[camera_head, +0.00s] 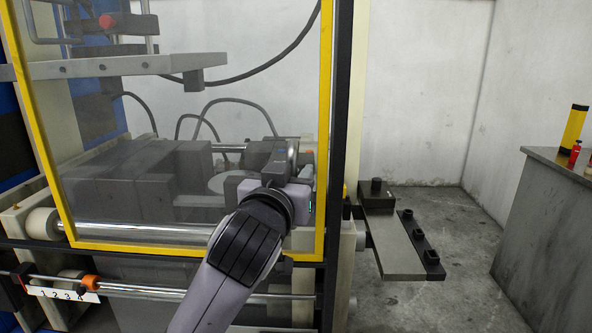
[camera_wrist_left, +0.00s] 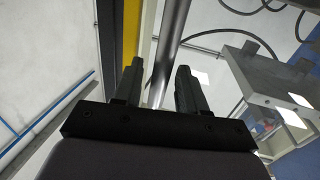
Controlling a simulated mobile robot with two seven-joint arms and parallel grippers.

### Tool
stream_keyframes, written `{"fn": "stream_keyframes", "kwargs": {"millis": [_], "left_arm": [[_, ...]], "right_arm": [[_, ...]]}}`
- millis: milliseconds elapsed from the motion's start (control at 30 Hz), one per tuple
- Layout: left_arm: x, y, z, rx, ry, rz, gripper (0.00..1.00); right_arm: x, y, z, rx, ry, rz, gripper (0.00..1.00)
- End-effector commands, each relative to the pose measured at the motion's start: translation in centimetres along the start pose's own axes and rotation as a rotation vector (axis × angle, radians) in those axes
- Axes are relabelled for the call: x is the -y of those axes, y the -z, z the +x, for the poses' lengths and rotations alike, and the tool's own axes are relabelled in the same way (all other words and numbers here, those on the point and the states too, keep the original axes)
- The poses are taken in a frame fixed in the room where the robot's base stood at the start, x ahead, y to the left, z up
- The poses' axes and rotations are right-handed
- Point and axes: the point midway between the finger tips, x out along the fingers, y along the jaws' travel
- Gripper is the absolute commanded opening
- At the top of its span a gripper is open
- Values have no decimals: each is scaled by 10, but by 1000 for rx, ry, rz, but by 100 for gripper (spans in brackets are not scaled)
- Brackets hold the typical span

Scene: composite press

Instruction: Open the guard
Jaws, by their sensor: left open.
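The guard is a clear panel in a yellow frame (camera_head: 325,120) across the front of the press, and it looks closed. My left arm comes up from below in front of it. My left gripper (camera_head: 283,150) is at the panel's lower right, close to the frame's right upright. In the left wrist view the gripper (camera_wrist_left: 158,82) is open, its two black fingers apart. A round metal bar (camera_wrist_left: 172,40) runs through the gap between the fingers as seen; I cannot tell whether it lies between them or behind. A yellow strip (camera_wrist_left: 129,35) shows to the left. My right gripper is not in view.
Grey blocks (camera_head: 135,180) and a horizontal metal bar (camera_head: 140,232) show at the guard. A grey side shelf (camera_head: 395,250) with black knobs juts out to the right. A grey bench (camera_head: 545,215) stands farther right. The floor between them is clear.

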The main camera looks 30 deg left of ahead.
Motion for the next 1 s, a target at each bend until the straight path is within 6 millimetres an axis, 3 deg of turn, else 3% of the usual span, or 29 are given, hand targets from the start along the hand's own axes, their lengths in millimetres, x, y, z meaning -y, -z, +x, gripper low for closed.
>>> {"fn": "stream_keyframes", "kwargs": {"millis": [433, 467, 567, 1000], "left_arm": [[0, 0, -2, 0, 1, 0, 41], [0, 0, -2, 0, 1, 0, 35], [0, 0, -2, 0, 1, 0, 2], [6, 0, 6, 0, 4, 0, 0]], "right_arm": [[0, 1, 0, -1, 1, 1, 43], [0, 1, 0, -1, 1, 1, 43], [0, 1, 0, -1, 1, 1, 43], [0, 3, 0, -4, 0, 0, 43]]}}
